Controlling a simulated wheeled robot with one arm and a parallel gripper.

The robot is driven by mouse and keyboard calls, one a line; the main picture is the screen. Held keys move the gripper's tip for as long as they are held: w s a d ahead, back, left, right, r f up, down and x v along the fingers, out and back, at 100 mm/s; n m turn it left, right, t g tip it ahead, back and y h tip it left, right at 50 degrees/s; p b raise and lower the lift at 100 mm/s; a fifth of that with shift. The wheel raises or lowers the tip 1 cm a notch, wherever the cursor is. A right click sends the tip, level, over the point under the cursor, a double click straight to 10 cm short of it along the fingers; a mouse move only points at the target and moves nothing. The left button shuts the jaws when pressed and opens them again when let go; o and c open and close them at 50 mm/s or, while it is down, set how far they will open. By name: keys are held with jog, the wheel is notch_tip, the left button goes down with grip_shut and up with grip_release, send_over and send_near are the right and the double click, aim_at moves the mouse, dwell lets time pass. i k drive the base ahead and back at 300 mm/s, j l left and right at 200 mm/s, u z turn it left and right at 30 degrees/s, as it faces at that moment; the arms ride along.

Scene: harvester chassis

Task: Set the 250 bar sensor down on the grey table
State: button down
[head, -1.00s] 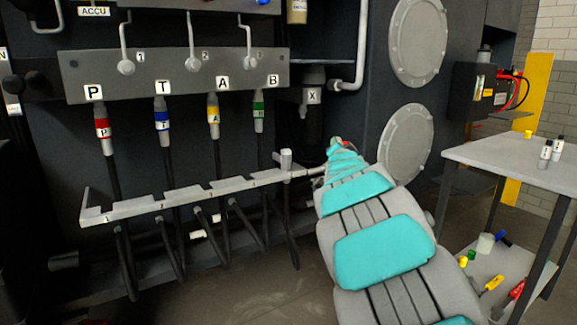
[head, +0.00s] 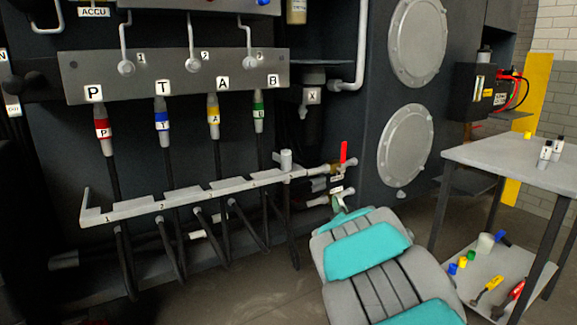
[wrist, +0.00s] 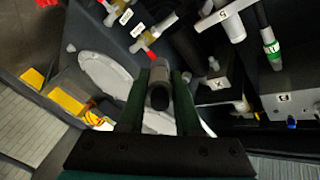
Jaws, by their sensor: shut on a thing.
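In the wrist view my gripper (wrist: 160,78) has its two green fingers shut on a short grey and dark cylinder, which I take as the 250 bar sensor (wrist: 159,96). No label on it is readable. It is held clear of any surface I can make out. In the head view my gripper is mostly hidden behind my own arm, low in front of the machine; the held sensor cannot be made out there. The grey table (head: 490,153) stands at the right, well apart from my gripper. Two small white and black cylinders (head: 545,153) and a yellow cap (head: 528,135) are on its top.
The table's lower shelf (head: 497,290) holds a white cup (head: 486,243), coloured caps and hand tools. A red-handled valve (head: 344,152) sticks out of the machine near my arm. A hose rack (head: 200,196) is at left. The table top's front left part is bare.

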aim_at(547, 149)
jog(key=k, duration=1.5)
jog(key=i+l+u, duration=0.15)
jog(key=l, duration=0.8)
jog(key=i+l+u, duration=0.1)
jog(key=l, duration=0.85)
jog(key=i+l+u, duration=0.15)
jog(key=l, duration=0.85)
jog(key=l+u, duration=0.1)
jog(key=l, duration=0.85)
jog(key=l+u, duration=0.15)
jog(key=l, duration=0.8)
jog(key=k+l+u, duration=0.15)
jog(key=l, duration=0.85)
jog(key=l+u, duration=0.1)
jog(key=l, duration=0.9)
jog(key=k+l+u, duration=0.15)
jog(key=l, duration=0.8)
jog(key=i, duration=0.5)
